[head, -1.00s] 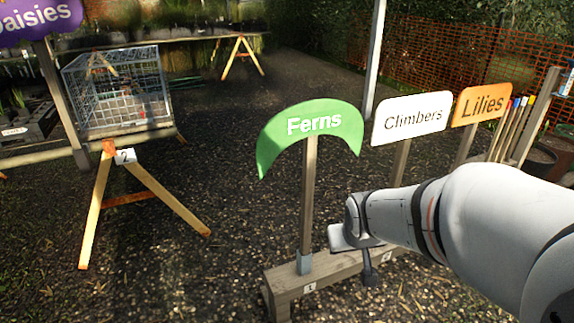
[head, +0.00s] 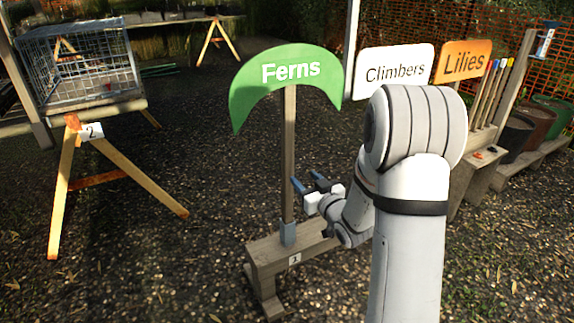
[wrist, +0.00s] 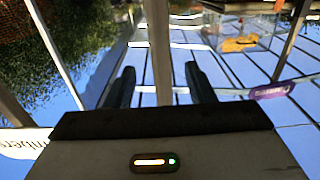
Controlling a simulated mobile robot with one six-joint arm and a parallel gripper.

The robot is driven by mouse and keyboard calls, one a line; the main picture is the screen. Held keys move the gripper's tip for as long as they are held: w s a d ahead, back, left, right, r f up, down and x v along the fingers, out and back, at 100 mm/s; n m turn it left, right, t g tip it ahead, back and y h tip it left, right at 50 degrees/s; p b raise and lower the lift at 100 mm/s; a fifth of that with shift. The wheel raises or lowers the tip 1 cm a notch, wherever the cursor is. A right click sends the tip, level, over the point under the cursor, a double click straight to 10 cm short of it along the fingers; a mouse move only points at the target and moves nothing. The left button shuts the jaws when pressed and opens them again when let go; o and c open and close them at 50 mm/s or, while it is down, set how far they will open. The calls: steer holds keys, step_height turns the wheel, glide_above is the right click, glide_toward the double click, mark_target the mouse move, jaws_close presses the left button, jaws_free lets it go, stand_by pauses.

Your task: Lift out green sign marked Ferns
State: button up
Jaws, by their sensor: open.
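The green, arch-shaped Ferns sign (head: 290,70) stands upright on a wooden post (head: 288,150). The post's foot sits in a grey sleeve (head: 288,234) on a low timber block marked 1. My gripper (head: 305,178) is open and empty, just right of the post at about its lower half, with the fingers pointing towards it. In the wrist view, a pale upright post (wrist: 158,40) shows in the gap between my open fingers (wrist: 160,68). It looks like the Ferns post, but I cannot tell whether its wood is between the fingertips or beyond them.
The white Climbers sign (head: 394,70) and the orange Lilies sign (head: 463,62) stand to the right, partly behind my arm. The gravel between the trestle and the Ferns post is clear.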

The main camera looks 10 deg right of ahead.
mark_target(290, 125)
steer(key=p+x, duration=0.1)
steer(key=x, duration=0.7)
steer(key=shift+f, duration=0.1)
steer(key=shift+w+a, duration=0.25)
steer(key=shift+w, duration=0.45)
steer(key=c, duration=1)
steer(key=shift+r, duration=0.3)
steer(key=shift+c, duration=0.2)
steer(key=shift+r+p, duration=2.9)
steer(key=shift+r, duration=3.25)
